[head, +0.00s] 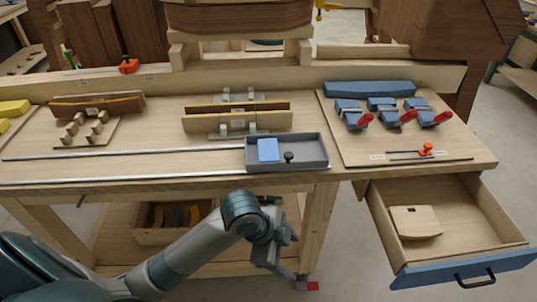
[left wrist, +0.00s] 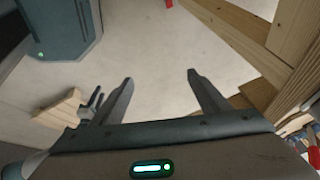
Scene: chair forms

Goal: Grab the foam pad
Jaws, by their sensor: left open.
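A light-blue rectangular pad (head: 268,150), which looks like the foam pad, lies in the left part of a shallow grey tray (head: 316,150) near the bench's front edge. A small dark knob-like piece (head: 289,157) lies beside it in the tray. My left gripper (head: 284,262) is in front of the bench, below the tray and apart from it. In the left wrist view its two fingers (left wrist: 160,77) are spread with nothing between them, over bare floor. The pad is not seen in the left wrist view. My right gripper is not in view.
An open drawer (head: 455,205) with a wooden piece (head: 416,222) juts out at the right. Blue red-handled clamps (head: 383,112) stand on a board at the bench's right. Wooden forms (head: 237,117) stand behind the tray. A lower shelf box (head: 165,235) and bench leg (head: 318,230) are near my left arm.

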